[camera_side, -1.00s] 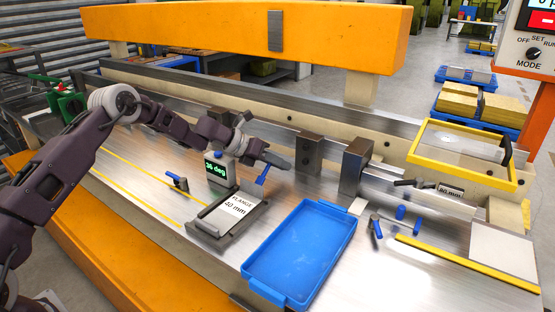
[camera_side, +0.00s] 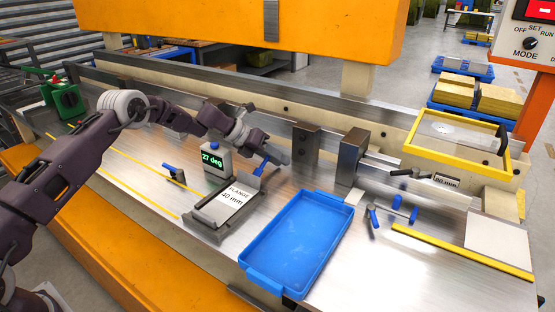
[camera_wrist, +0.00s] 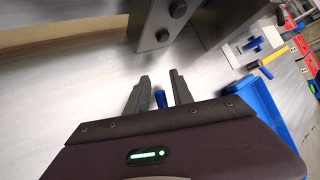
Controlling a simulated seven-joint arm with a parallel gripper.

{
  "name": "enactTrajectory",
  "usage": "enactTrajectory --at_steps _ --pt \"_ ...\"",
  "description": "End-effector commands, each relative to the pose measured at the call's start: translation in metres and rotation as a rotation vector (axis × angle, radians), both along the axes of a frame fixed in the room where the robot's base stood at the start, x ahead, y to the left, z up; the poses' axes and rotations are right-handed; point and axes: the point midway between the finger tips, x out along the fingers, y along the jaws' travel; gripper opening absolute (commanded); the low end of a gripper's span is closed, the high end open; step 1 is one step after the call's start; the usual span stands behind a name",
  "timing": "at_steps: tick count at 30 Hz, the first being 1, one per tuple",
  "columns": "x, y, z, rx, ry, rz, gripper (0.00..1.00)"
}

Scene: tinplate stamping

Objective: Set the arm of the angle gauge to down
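The angle gauge (camera_side: 216,165) is a grey box with a green display reading 27 deg and a blue knob on top. It stands at the back of a dark fixture holding a white plate (camera_side: 236,196) marked FLANGE 40 mm. The gauge's arm ends in a blue handle (camera_side: 261,168), tilted up to the right. My gripper (camera_side: 284,161) is low beside this handle. In the wrist view my gripper's fingers (camera_wrist: 160,77) are apart, with a blue piece (camera_wrist: 161,99), apparently the handle, between them and a gap showing on each side. The handle's lower end is hard to see.
A blue tray (camera_side: 294,243) lies to the right of the fixture. Dark metal blocks (camera_side: 351,157) stand behind on the bench. A small blue-handled clamp (camera_side: 174,174) is left of the gauge. More blue-handled parts (camera_side: 395,208) lie to the right.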

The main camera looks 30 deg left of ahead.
Motion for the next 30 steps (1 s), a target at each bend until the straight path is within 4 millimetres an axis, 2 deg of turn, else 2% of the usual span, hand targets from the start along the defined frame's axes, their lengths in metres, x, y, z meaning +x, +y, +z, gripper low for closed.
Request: enactTrajectory --at_steps 8,15,19,27,29,30 --pt "-0.001 0.001 0.003 -0.001 -0.001 -0.001 0.33" --pt "-0.025 0.027 0.034 -0.002 0.0 0.001 0.33" --pt "-0.034 0.037 0.045 0.0 -0.001 0.0 0.33" --pt "-0.037 0.038 0.047 0.0 -0.001 -0.001 0.33" --pt "-0.037 0.038 0.049 0.01 -0.007 -0.012 0.23" --pt "-0.039 0.036 0.056 0.055 -0.036 -0.057 0.15"
